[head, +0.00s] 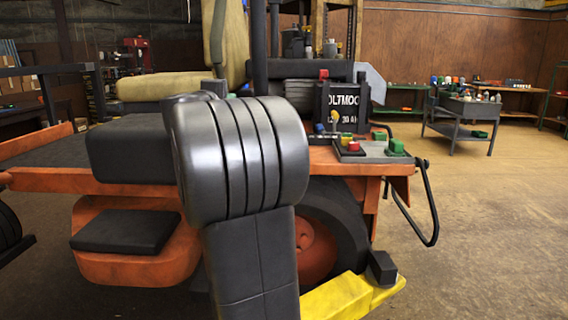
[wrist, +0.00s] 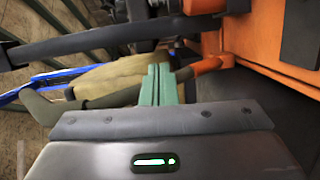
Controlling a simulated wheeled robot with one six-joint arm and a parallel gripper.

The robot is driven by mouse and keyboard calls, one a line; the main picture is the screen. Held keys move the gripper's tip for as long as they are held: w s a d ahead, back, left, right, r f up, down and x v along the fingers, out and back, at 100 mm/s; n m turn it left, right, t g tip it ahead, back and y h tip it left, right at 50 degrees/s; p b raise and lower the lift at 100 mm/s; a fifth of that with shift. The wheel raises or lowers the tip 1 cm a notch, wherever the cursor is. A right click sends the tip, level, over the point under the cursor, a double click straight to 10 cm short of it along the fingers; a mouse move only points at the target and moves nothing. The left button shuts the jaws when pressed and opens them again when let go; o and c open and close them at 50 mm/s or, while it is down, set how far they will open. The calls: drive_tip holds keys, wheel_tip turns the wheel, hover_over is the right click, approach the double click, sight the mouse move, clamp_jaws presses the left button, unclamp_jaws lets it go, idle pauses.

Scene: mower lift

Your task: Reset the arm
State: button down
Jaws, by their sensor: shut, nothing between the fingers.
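My gripper (wrist: 158,72) shows in the wrist view, its two green fingers pressed together with nothing between them. It points toward a tan, padded shape (wrist: 105,83) and an orange bar end (wrist: 205,65) beyond it; I cannot tell how far off these are. In the head view my dark, ribbed arm link stands upright in the middle and hides part of the orange mower (head: 140,258). The gripper itself cannot be made out in the head view.
A black battery (head: 343,105) stands on the mower, near a grey tray (head: 372,156) with small red, yellow and green parts. A yellow lift piece (head: 338,299) lies low by the wheel. A grey cart (head: 465,110) stands at the back right. The floor at right is open.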

drive_tip(key=a+f+n+p, duration=0.2)
drive_tip(key=a+f+n, duration=0.1)
drive_tip(key=a, duration=0.6)
drive_tip(key=b+v, duration=0.1)
drive_tip(key=v, duration=0.7)
drive_tip(key=shift+s+d+t, duration=0.25)
drive_tip(key=shift+d+t, duration=0.05)
drive_tip(key=shift+d, duration=0.05)
drive_tip(key=shift+d, duration=0.1)
